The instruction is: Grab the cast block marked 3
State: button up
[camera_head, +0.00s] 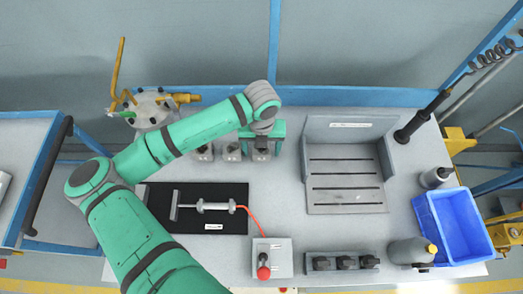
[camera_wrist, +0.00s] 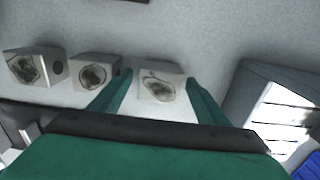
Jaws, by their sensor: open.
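Three small grey cast blocks stand in a row at the back of the bench: a left block (camera_head: 203,153), a middle block (camera_head: 233,151) and a right block (camera_head: 261,155). Each shows a dark round face in the wrist view, left (camera_wrist: 35,68), middle (camera_wrist: 95,72) and right (camera_wrist: 160,83). I cannot read a number on any of them. My gripper (camera_head: 262,143) is open and points down at the right block. In the wrist view its two green fingers (camera_wrist: 160,80) appear on either side of that block. Contact cannot be made out.
A grey slotted tray (camera_head: 345,208) stands right of the blocks. A black mat (camera_head: 225,192) with a metal tool (camera_head: 215,207) lies in front. A switch box (camera_head: 272,255), a blue bin (camera_head: 427,222) and a grey bottle (camera_head: 408,250) are nearer the front.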

jog(key=c, duration=1.4)
jog(key=shift+r, duration=0.1)
